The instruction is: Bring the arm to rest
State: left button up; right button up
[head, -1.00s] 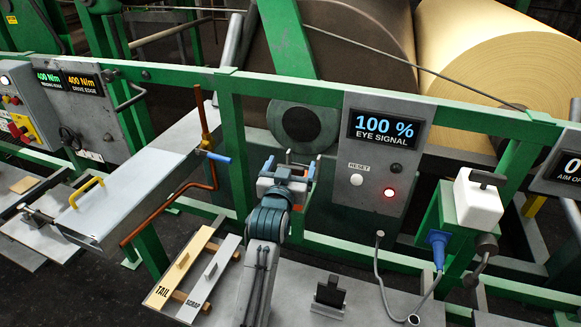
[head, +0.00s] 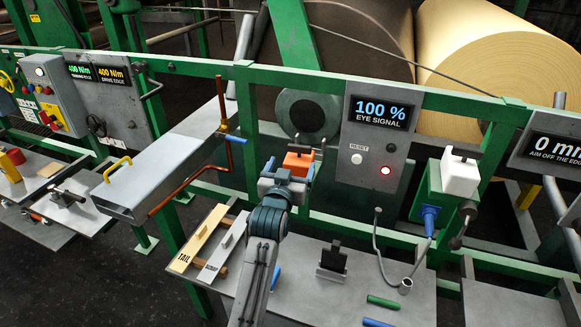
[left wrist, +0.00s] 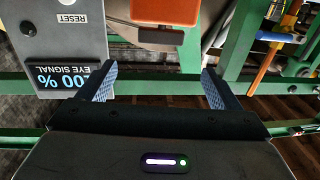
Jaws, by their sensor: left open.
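My left gripper (head: 290,166) is in the middle of the head view, its arm rising from the bottom edge. Its jaws are open and empty. An orange block (head: 298,161) sits by the green rail just beyond the fingertips. In the left wrist view the open fingers (left wrist: 160,84) stand wide apart, and the orange block (left wrist: 165,10) lies beyond them at the top edge, clear of both. My right gripper is in neither view.
The grey EYE SIGNAL panel (head: 374,148) reads 100 % and stands right of the gripper. A white box (head: 460,176) is further right. TAIL (head: 200,238) and SCRAP (head: 226,247) pieces, a black stand (head: 332,258) and a green stick (head: 384,302) lie below.

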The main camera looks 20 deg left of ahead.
pick_arm(q)
jog(key=s+a+f+g, duration=0.3)
jog(key=s+f, duration=0.5)
jog(key=s+a+f+g, duration=0.2)
jog(key=s+f+g, duration=0.1)
jog(key=s+f, duration=0.45)
jog(key=s+a+f+m+g, duration=0.1)
jog(key=s+f+g, duration=0.15)
jog(key=s, duration=0.65)
jog(key=s+a+f+g, duration=0.1)
jog(key=s+f+g, duration=0.15)
jog(key=s, duration=0.55)
jog(key=s+a+f+m+g, duration=0.15)
jog(key=s+g, duration=0.25)
jog(key=s, duration=0.5)
notch_tip(320, 180, down, 34)
jog(key=a+n+b, duration=0.1)
jog(key=a+b, duration=0.1)
jog(key=b, duration=0.2)
jog(key=s+a+f+g+b, duration=0.1)
jog(key=s+f+b, duration=0.2)
jog(key=s+f, duration=1.5)
notch_tip(320, 180, down, 4)
jog(key=shift+s+a+f+g, duration=0.15)
jog(key=shift+s+g, duration=0.1)
jog(key=shift+g, duration=0.15)
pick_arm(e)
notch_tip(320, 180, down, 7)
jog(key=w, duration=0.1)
